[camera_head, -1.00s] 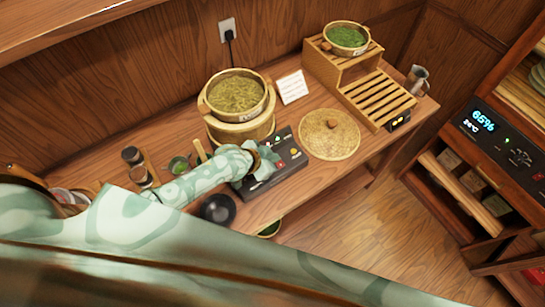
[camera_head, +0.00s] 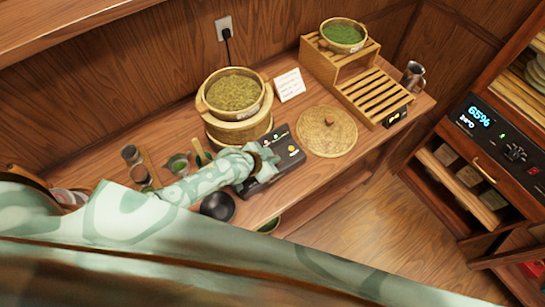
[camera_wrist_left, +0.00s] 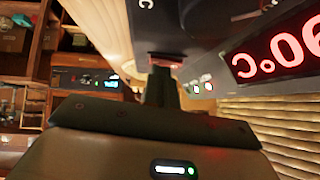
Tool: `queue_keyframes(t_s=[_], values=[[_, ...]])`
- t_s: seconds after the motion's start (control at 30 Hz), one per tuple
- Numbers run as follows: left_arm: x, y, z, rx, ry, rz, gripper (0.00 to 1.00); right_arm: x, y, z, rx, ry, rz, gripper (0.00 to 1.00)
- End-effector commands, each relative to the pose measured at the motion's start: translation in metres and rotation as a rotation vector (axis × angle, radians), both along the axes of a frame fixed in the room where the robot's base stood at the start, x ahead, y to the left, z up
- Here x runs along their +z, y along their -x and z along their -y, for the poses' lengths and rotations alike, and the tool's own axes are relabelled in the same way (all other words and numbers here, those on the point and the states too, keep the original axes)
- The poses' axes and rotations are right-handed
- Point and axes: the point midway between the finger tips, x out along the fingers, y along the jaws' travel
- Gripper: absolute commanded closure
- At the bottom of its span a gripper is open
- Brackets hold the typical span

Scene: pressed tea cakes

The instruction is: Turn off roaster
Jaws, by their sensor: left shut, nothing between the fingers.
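The roaster (camera_head: 238,132) stands on the wooden counter with a round basket of tea leaves (camera_head: 235,92) on top. Its dark control box (camera_head: 285,172) sits at its front right, with a yellow button (camera_head: 292,152) showing. My left gripper (camera_head: 268,160) is over the control box and hides part of it. In the left wrist view my left gripper (camera_wrist_left: 162,82) is shut and empty, its tips close to a dark panel with a red glow at them; contact is unclear. A red display (camera_wrist_left: 278,52) is lit there, seen upside down. My right gripper is out of view.
A round woven lid (camera_head: 327,131) lies right of the control box. A slatted wooden stand (camera_head: 372,97) is behind it, with a metal jug (camera_head: 412,76) beside it. A black bowl (camera_head: 218,206) sits near the front edge. A cabinet with a lit display (camera_head: 480,116) is at right.

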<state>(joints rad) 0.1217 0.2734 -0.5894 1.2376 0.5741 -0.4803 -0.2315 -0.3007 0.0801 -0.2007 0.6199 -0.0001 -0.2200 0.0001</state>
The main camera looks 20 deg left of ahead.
Motion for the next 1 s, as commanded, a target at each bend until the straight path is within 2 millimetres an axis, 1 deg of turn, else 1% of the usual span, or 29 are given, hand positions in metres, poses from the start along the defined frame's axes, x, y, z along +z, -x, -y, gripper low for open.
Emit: queue_keyframes(t_s=[0.07,0.17,0.27,0.4,0.47,0.7,0.83,1.0], values=[[0.002,0.0,0.0,0.001,0.0,0.001,1.0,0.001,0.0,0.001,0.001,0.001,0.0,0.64],[0.009,0.0,0.0,0.001,0.0,0.002,1.0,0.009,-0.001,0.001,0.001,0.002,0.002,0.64],[0.023,0.001,0.0,0.002,0.0,0.001,1.0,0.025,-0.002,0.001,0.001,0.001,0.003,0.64],[0.051,0.003,0.001,0.005,0.001,0.0,1.0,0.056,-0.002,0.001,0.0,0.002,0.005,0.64],[0.056,0.014,-0.006,0.004,-0.003,0.0,1.0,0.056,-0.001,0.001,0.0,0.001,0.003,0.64],[0.09,0.047,-0.025,0.004,-0.002,-0.001,1.0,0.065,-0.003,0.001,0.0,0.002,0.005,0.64],[0.102,0.057,-0.032,0.005,-0.001,0.0,1.0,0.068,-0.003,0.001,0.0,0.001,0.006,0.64],[0.109,0.064,-0.035,0.004,-0.001,0.001,1.0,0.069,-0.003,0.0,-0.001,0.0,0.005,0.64]])
